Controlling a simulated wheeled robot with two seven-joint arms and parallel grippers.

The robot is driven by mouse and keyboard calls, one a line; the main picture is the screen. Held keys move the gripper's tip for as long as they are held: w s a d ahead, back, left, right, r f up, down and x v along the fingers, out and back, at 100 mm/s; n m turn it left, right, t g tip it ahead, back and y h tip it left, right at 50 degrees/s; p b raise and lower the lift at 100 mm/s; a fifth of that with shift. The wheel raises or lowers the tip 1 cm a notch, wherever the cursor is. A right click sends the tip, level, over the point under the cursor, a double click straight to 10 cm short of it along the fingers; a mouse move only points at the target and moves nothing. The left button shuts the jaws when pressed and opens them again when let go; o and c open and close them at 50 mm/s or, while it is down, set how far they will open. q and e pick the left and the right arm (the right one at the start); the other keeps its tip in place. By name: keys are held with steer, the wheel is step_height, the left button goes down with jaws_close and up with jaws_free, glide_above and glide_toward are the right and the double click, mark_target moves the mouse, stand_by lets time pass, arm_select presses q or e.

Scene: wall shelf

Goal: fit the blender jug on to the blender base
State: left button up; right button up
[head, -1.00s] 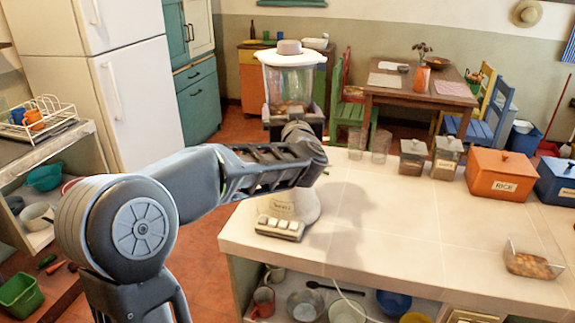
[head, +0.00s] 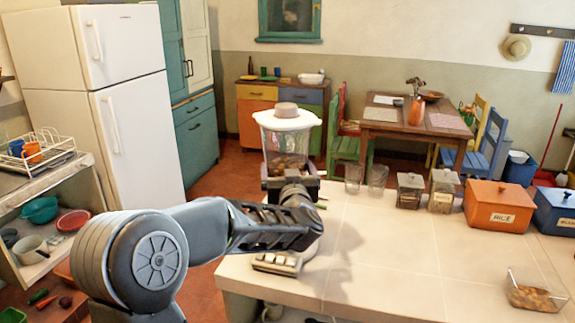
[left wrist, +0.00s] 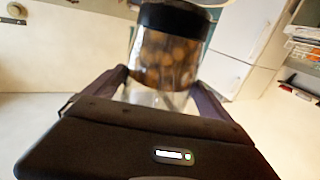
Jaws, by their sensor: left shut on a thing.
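The blender jug (head: 285,143) is clear, with a white lid and brown contents. It is upright above the counter in the head view. My left gripper (head: 288,185) is shut on the jug, low on its side. In the left wrist view the jug (left wrist: 165,62) stands between the two fingers, with a dark collar at the picture's top. The blender base (head: 276,263) is cream with a row of buttons and sits on the counter below my left arm. My arm hides most of the base and any gap between it and the jug. My right gripper is not in view.
Two glasses (head: 376,180), two lidded jars (head: 410,190), an orange rice box (head: 498,206) and a blue box (head: 554,210) line the counter's back edge. A clear dish (head: 536,292) lies at the right. The middle of the counter (head: 410,255) is bare.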

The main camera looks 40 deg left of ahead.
arm_select(q)
steer(key=shift+r, duration=0.3)
steer(key=shift+f, duration=1.85)
steer(key=o, duration=1.7)
steer(key=shift+f, duration=0.4)
steer(key=shift+c, duration=0.2)
steer(key=shift+o, duration=0.4)
steer(key=shift+r, duration=0.1)
steer(key=shift+s+d, duration=0.1)
steer(key=b+v, duration=0.2)
steer(key=v, duration=1)
